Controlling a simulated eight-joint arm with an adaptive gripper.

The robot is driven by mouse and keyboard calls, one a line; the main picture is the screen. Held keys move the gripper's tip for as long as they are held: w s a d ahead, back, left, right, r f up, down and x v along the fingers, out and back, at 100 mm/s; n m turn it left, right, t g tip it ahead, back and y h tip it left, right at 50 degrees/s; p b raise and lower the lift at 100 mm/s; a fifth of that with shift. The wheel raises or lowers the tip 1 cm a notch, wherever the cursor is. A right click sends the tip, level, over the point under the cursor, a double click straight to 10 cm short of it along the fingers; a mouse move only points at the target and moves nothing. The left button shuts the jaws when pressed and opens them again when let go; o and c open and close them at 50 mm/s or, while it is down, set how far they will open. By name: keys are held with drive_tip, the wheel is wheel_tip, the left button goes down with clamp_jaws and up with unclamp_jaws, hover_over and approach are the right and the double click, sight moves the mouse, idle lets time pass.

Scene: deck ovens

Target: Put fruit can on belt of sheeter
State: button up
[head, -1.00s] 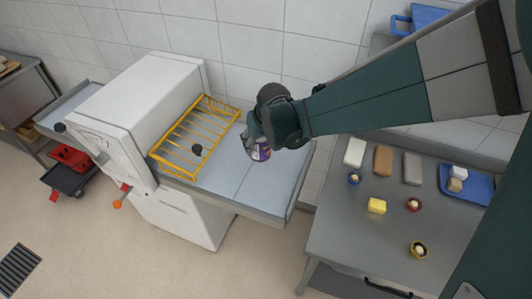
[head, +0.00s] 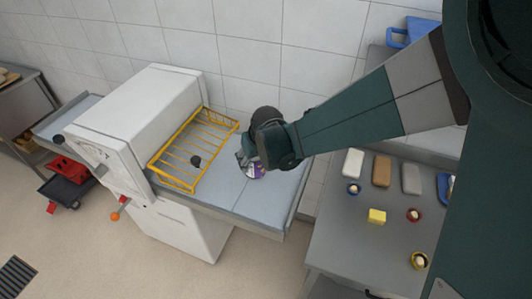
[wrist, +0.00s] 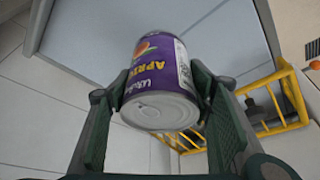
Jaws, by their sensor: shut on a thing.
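The fruit can (head: 256,171) is purple with a silver end and a white label panel. It also shows large in the wrist view (wrist: 154,82), where the label reads apricot. My gripper (head: 250,160) is shut on the can, with one finger on each side of it in the wrist view (wrist: 160,92). The sheeter (head: 130,120) is a white machine at the left with a grey-blue belt (head: 220,188) reaching right. The can is over the right part of this belt. I cannot tell whether it touches the belt. My gripper partly hides the can in the head view.
A yellow wire guard (head: 190,150) with a dark knob stands over the belt, left of the can. A tiled wall is behind. A steel table (head: 340,235) at the right holds several blocks and small bowls. The belt around the can looks clear.

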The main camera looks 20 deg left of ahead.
sight(258, 162)
drive_tip(key=shift+f, duration=1.3)
drive_tip(key=shift+f, duration=0.1)
drive_tip(key=shift+f, duration=1.95)
drive_tip(key=shift+f, duration=0.15)
drive_tip(key=o, duration=1.3)
drive_tip(key=shift+c, duration=0.2)
drive_tip(key=shift+v, duration=6.15)
